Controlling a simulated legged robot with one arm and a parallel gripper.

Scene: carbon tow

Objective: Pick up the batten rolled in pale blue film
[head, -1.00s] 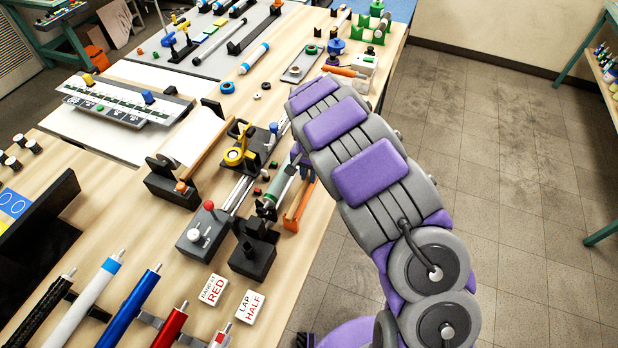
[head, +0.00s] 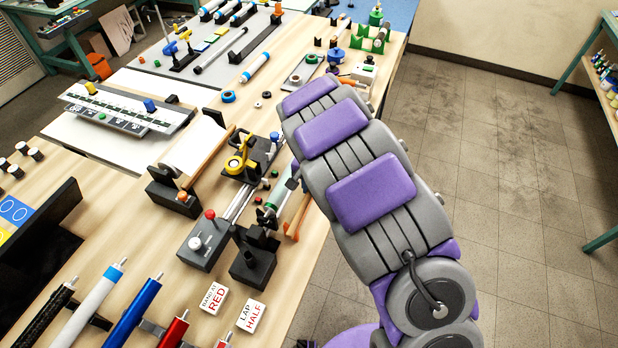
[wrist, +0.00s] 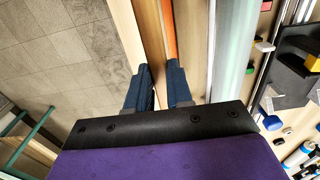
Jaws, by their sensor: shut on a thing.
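My gripper (wrist: 160,84) has its two dark blue fingers on either side of an orange-and-brown bar (wrist: 169,35) and appears shut on it. In the head view my arm hides the gripper; the near end of the orange bar (head: 294,228) shows beside the arm at the table's right edge. A pale green-grey roll (wrist: 232,55) lies parallel to the bar, to its right in the wrist view; it also shows in the head view (head: 276,200). A pale roll with blue bands (head: 256,68) lies farther back. I cannot tell which roll is the pale blue film batten.
A black and grey fixture with a yellow clamp (head: 240,164) stands left of the roll. Several coloured tubes, among them a blue one (head: 133,310), lie at the front left. Two label cards (head: 213,298) lie nearby. Open floor (head: 480,150) is to the right.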

